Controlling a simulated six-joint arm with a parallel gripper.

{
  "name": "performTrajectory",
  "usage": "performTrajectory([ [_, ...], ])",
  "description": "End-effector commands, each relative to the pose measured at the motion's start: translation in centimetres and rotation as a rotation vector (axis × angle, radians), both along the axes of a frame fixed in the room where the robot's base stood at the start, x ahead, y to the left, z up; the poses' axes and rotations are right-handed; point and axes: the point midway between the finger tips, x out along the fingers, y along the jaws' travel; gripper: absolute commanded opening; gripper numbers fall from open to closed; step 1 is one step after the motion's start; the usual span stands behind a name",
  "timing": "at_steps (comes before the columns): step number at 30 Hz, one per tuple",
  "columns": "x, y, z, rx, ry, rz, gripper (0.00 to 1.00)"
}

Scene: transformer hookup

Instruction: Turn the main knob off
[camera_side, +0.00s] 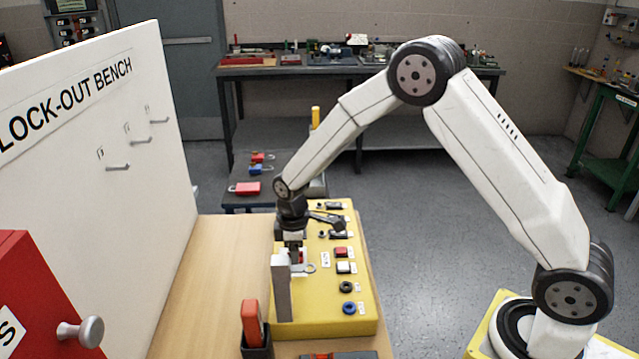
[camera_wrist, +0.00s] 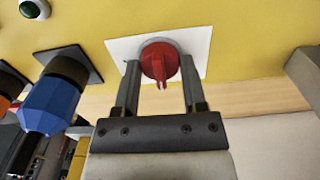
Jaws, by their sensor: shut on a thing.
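The main knob is a red round knob (camera_wrist: 160,61) with a raised grip bar, on a white square plate (camera_wrist: 120,47) on the yellow panel (camera_wrist: 235,30). In the wrist view my gripper (camera_wrist: 160,80) has one finger on each side of the knob and is shut on it. The grip bar points down toward the gripper body in that view. In the side view my gripper (camera_side: 297,262) is low over the left part of the yellow panel box (camera_side: 335,310), and the knob there is mostly hidden.
A grey upright post (camera_side: 282,288) stands close to my gripper at the box's left edge. A blue handle (camera_wrist: 52,105) on a black base is left of the knob in the wrist view. Buttons (camera_side: 341,252) line the box's right side. A red-topped holder (camera_side: 252,325) stands in front.

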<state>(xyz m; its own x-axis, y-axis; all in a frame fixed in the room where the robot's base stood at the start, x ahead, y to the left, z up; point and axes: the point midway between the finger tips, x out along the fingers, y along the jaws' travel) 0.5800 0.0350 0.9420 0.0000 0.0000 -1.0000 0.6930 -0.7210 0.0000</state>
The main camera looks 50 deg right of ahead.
Motion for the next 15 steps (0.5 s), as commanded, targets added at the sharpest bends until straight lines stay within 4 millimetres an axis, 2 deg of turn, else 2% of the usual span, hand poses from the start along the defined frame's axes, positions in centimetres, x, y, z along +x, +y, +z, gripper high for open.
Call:
performTrajectory([
  [15,-0.02,-0.02,0.02,-0.001,0.001,0.037,0.00],
])
